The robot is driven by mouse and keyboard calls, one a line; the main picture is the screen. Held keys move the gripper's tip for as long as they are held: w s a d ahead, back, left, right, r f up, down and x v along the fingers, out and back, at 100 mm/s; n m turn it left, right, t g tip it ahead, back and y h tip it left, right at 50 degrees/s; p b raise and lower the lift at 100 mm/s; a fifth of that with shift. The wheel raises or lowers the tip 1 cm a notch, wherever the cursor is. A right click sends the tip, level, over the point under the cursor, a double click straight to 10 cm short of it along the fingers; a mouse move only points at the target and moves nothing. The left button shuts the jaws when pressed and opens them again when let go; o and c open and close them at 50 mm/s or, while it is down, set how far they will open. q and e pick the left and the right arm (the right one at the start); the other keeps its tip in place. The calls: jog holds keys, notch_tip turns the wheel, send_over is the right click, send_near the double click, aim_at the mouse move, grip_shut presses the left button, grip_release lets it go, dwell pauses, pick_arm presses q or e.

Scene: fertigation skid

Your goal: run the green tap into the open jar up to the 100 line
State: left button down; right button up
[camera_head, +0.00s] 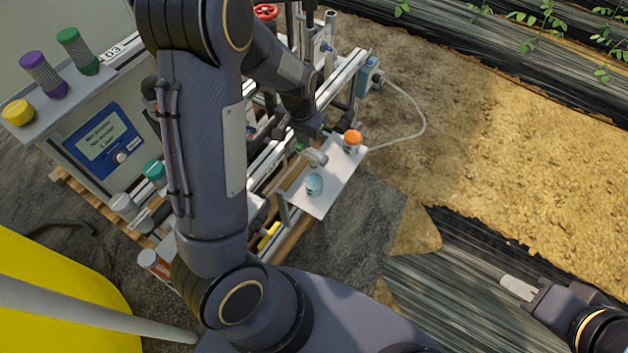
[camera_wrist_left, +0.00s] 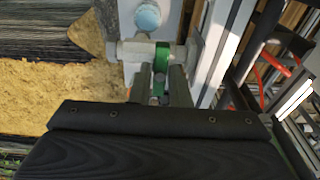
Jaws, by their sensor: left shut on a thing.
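The open jar (camera_head: 314,187) stands upright on a pale shelf, below and just right of the tap spout (camera_head: 316,157). Its contents look light blue; its marks and level are too small to read. The jar also shows in the left wrist view (camera_wrist_left: 147,17). My left gripper (camera_wrist_left: 161,84) is shut on the tap's green handle (camera_wrist_left: 161,57), a finger on each side. In the head view my left gripper (camera_head: 307,133) is partly hidden by its wrist. I cannot make out a stream. My right gripper (camera_head: 518,288) is away at the lower right, its finger gap unclear.
A jar with an orange lid (camera_head: 352,138) stands on the same pale shelf (camera_head: 318,206). A control box (camera_head: 103,143) and several coloured-cap bottles are at the left. A pale hose (camera_head: 424,122) loops over the soil. A red valve wheel (camera_head: 266,12) is at the back.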

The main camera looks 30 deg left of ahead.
pick_arm(q)
jog(key=c, duration=1.3)
grip_release()
jog(key=shift+s+r+p, duration=0.15)
jog(key=shift+r+p, duration=0.15)
jog(key=shift+r, duration=1)
jog(key=shift+s+r+p, duration=0.2)
jog(key=shift+r+p, duration=0.15)
jog(key=shift+r, duration=0.9)
jog(key=shift+s+r+p, duration=0.15)
jog(key=shift+r+p, duration=0.15)
jog(key=shift+r, duration=1)
